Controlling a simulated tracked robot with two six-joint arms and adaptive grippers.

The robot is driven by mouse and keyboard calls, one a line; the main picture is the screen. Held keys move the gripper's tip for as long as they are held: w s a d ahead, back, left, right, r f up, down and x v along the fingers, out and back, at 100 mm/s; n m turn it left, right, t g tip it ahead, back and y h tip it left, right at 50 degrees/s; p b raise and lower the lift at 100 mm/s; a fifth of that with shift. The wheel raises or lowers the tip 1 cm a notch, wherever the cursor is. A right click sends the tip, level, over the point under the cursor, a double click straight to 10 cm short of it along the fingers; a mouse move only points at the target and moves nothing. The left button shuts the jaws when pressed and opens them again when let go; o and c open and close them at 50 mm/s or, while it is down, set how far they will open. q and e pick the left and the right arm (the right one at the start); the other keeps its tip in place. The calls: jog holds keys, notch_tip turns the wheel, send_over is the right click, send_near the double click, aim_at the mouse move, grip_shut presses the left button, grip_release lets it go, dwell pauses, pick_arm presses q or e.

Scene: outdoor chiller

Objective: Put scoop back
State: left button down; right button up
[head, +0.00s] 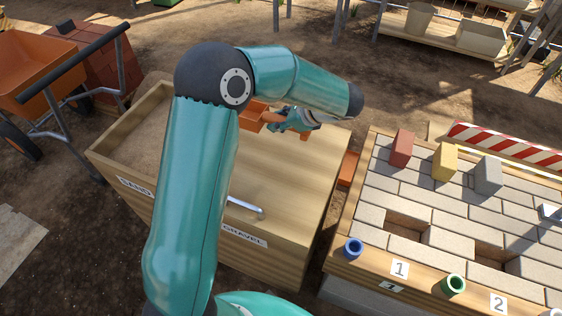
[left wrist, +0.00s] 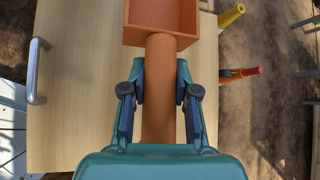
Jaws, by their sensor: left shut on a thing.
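My left gripper (head: 290,122) is shut on the handle of an orange scoop (head: 253,114). In the left wrist view the scoop's round handle (left wrist: 160,95) lies between the two fingers and its square pan (left wrist: 160,18) points away from the gripper. The scoop is over the wooden bin (head: 285,185), above its lidded part labelled GRAVEL. The part labelled SAND is open at the left, partly hidden by my arm. Another orange thing (head: 348,168) shows at the bin's right side. My right gripper is not in view.
A paver table (head: 432,215) with red, yellow and grey blocks is at the right. An orange wheelbarrow (head: 35,70) stands at the left.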

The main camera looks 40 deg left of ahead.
pick_arm(q)
notch_tip(320, 180, down, 15)
jog(key=shift+f+b, duration=0.1)
jog(key=shift+b, duration=0.45)
jog(key=c, duration=0.9)
grip_release()
jog(key=v, duration=1.2)
